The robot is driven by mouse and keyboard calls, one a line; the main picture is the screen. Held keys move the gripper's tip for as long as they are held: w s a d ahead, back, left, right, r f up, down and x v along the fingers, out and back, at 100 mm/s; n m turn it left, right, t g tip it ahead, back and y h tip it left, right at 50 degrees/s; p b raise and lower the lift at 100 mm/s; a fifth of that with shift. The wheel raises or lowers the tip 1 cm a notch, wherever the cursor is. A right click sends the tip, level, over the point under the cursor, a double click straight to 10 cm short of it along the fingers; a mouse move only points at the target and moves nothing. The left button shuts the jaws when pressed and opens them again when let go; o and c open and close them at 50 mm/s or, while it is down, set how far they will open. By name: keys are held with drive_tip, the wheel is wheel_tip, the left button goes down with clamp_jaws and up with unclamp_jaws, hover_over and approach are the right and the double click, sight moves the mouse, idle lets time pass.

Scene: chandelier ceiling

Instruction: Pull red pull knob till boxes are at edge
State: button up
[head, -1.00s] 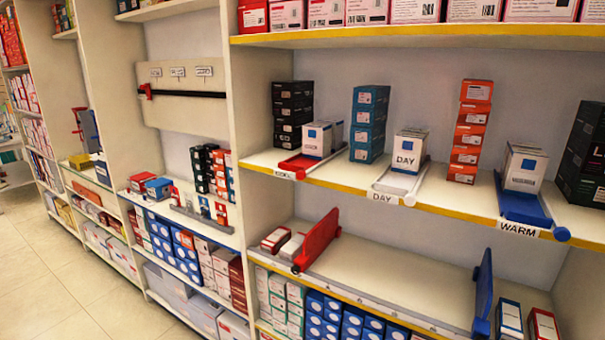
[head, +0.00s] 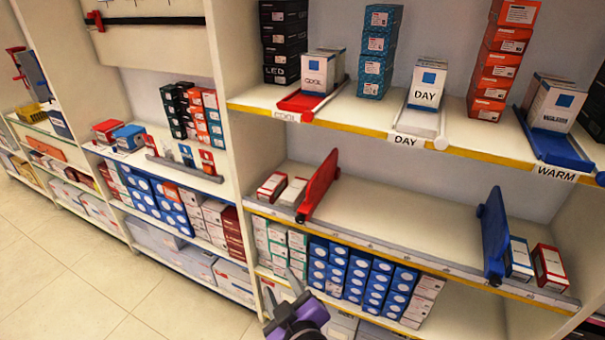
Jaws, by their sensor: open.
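A red tray (head: 300,102) marked COOL lies on the upper shelf, with a round red knob (head: 306,116) at its front edge. White boxes (head: 319,72) marked COOL stand on the tray, set back from its front end. My gripper (head: 281,291) is at the bottom of the head view, open and empty, well below both red pieces and apart from the shelves.
A white DAY tray (head: 417,123) and a blue WARM tray (head: 558,148) sit to the right on the same shelf. A blue divider (head: 493,235) stands on the lower shelf. Open floor (head: 80,265) lies at left.

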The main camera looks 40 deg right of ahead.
drive_tip(key=w+d+r+m+h, duration=0.2)
drive_tip(key=w+d+r+h, duration=0.15)
drive_tip(key=w+r, duration=0.25)
drive_tip(key=m+g+h, duration=0.7)
drive_tip(key=m+h, duration=0.1)
drive_tip(key=m, duration=0.1)
approach(306, 117)
drive_tip(key=d, duration=0.1)
drive_tip(key=shift+y, duration=0.25)
drive_tip(key=shift+p+x, duration=0.65)
drive_tip(key=shift+x, duration=3)
drive_tip(key=shift+w+r, duration=0.1)
drive_tip(key=shift+r, duration=0.05)
drive_tip(key=shift+a, duration=0.1)
clamp_jaws()
